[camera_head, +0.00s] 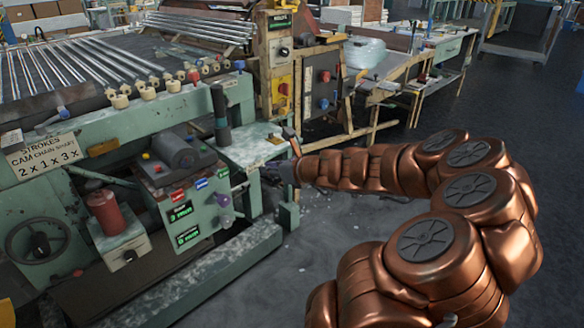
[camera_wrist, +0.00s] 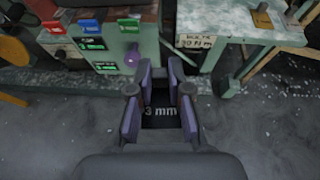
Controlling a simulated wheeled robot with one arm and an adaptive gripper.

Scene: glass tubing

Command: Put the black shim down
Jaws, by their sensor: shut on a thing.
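The black shim (camera_wrist: 160,117), a dark block with white "3 mm" lettering, sits between the fingers in the wrist view. My gripper (camera_wrist: 161,92) is shut on it, with a purple-edged finger on each side. The shim is held over the grey floor, just in front of the green machine. In the head view my gripper (camera_head: 274,174) is a small dark shape at the end of my copper arm, beside the small green table (camera_head: 243,155). The shim cannot be made out there.
The table also shows in the wrist view (camera_wrist: 235,20), with a brass-coloured tag (camera_wrist: 262,17) on top and a label on its front edge. A control box (camera_head: 187,210) with a purple knob (camera_head: 224,200) stands left of my gripper. Open floor (camera_head: 330,235) lies below.

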